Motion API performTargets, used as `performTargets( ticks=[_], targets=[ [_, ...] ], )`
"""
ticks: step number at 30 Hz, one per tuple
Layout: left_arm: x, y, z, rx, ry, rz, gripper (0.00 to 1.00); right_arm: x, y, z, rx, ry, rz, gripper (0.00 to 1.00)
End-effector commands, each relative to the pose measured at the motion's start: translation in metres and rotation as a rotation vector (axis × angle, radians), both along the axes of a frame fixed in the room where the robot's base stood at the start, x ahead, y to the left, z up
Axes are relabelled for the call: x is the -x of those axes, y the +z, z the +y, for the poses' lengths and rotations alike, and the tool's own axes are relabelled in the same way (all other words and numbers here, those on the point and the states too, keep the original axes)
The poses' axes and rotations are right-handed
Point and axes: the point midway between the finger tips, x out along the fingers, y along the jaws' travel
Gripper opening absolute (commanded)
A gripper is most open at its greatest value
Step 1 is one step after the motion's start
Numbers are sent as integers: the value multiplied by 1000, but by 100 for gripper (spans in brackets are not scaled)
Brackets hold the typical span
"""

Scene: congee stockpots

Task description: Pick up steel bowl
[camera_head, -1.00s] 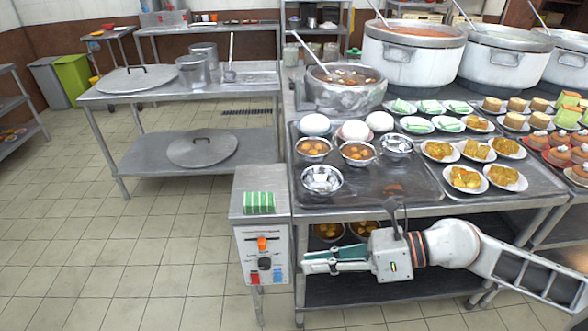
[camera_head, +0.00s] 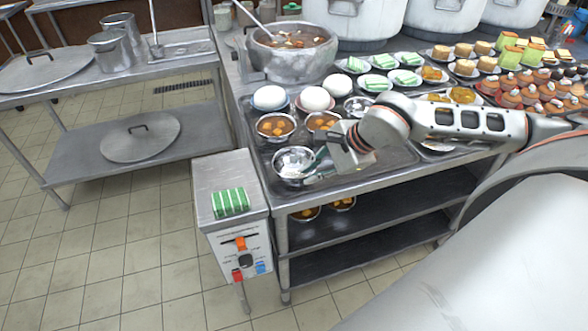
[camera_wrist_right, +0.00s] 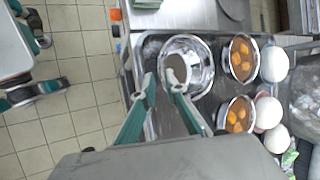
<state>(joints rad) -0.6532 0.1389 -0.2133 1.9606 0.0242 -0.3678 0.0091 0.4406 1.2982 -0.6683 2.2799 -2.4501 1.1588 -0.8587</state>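An empty shiny steel bowl (camera_head: 293,163) stands on the front left part of the dark steel tray (camera_head: 400,156). In the right wrist view the bowl (camera_wrist_right: 203,68) lies just beyond my fingers. My right gripper (camera_head: 314,165) is at the bowl's right side in the head view. In the right wrist view the gripper's two fingers (camera_wrist_right: 162,80) are apart, one near the bowl's rim and one over its inside. I cannot tell whether they touch it. My right arm hides part of the tray. My left gripper is out of view.
Bowls with orange contents (camera_head: 276,126) and white round buns (camera_head: 315,98) stand right behind the bowl. Another steel bowl (camera_head: 359,106) is farther right. A control box (camera_head: 232,240) with a green striped block (camera_head: 230,202) stands left of the table.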

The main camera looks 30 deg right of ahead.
Motion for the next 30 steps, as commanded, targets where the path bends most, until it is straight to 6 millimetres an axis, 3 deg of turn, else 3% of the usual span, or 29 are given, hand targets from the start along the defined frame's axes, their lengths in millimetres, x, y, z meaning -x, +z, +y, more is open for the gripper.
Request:
performTargets(
  ticks=[10, 17, 19, 30],
  targets=[
    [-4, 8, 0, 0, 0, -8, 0, -22, -34, 9, -2, -1, 3, 12],
    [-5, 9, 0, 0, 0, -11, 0, -22, -36, 9, -2, -1, 2, 12],
    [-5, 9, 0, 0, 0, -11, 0, -22, -36, 9, -2, -1, 2, 0],
    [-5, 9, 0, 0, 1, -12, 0, -23, -35, 9, -2, -1, 1, 0]
  ],
)
